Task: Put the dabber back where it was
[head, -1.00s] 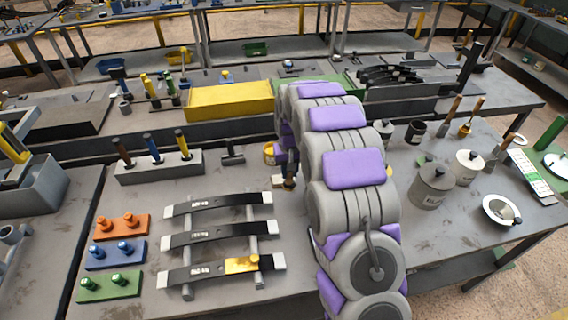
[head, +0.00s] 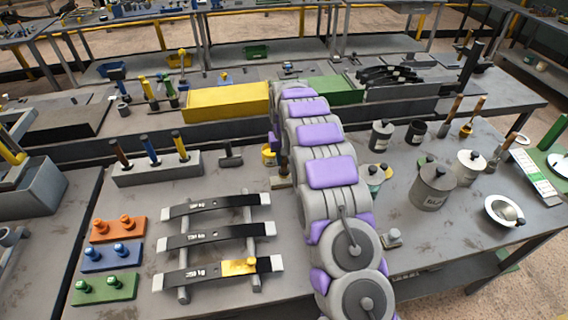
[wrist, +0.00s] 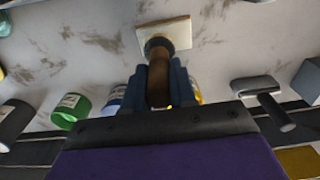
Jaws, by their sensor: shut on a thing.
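The dabber has a brown handle, a dark collar and a pale square pad (wrist: 165,36) in the wrist view. My gripper (wrist: 160,84) is shut on its handle, with one dark blue finger on each side. The pad end points away from the palm, with grey bench top behind it; I cannot tell whether it touches the bench.
A yellow pot (head: 268,156) stands close by the gripper. A block with three upright handles (head: 158,170) stands further left. Pots and a grey canister (head: 432,190) stand right of my arm. Bare bench lies between rack and arm.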

